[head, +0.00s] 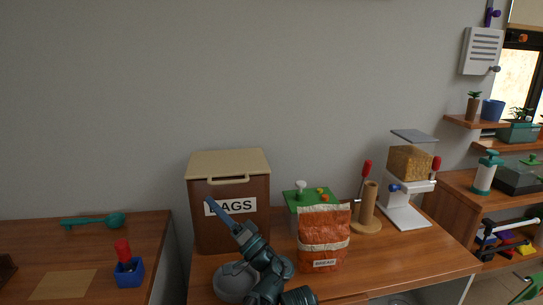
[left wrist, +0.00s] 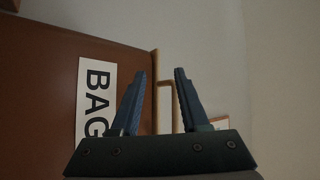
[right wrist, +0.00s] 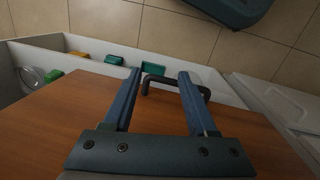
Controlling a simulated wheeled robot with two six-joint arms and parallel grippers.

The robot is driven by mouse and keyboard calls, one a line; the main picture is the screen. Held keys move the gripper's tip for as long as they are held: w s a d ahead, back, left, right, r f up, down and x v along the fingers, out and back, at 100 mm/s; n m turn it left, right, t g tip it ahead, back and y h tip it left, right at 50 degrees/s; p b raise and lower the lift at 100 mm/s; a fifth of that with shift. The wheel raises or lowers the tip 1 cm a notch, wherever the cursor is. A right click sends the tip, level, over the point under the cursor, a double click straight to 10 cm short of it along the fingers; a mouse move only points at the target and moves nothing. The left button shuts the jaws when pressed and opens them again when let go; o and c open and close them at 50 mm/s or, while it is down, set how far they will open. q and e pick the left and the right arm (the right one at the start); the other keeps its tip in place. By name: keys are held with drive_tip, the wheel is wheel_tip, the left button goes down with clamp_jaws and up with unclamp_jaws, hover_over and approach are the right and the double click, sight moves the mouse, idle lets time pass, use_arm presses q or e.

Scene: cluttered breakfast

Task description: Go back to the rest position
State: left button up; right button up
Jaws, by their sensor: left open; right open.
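My left gripper (head: 211,204) is in front of the brown bin labelled BAGS (head: 229,228), by its label, in the head view. In the left wrist view the left gripper (left wrist: 160,72) is open with nothing between its fingers, and the bin's side (left wrist: 40,90) fills the left. In the right wrist view my right gripper (right wrist: 159,74) is open over a brown wooden panel (right wrist: 60,130). A dark bar handle (right wrist: 178,81) shows at and beyond its fingertips; I cannot tell whether they touch. The right gripper cannot be made out in the head view.
A grey bowl (head: 234,284) lies beside my left arm. An orange bread bag (head: 323,240), a green-topped box (head: 300,197) and a cereal dispenser (head: 408,180) stand on the counter. A blue cup (head: 129,273) is on the left table. A white-walled compartment (right wrist: 110,18) holds small coloured items.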

use_arm(q)
drive_tip(key=s+a+f+g+h+p, duration=0.3)
drive_tip(key=s+f+g+h+p, duration=0.4)
drive_tip(key=p, duration=0.3)
drive_tip(key=s+d+f+m+g+h+p, duration=0.1)
drive_tip(key=s+d+f+g+h+p, duration=0.1)
drive_tip(key=s+d+h, duration=0.4)
drive_tip(key=s+d+f+m+g+h+p, duration=0.2)
drive_tip(key=s+d+g+h+p, duration=0.2)
drive_tip(key=s+d+h+p, duration=0.2)
drive_tip(key=shift+s+d+f+m+p, duration=0.2)
drive_tip(key=shift+d+f+m+p, duration=0.1)
drive_tip(key=shift+d+p, duration=0.55)
use_arm(e)
wheel_tip(320, 180, up, 21)
drive_tip(key=shift+a+r, duration=0.15)
drive_tip(key=shift+r, duration=0.05)
use_arm(q)
drive_tip(key=shift+d, duration=0.15)
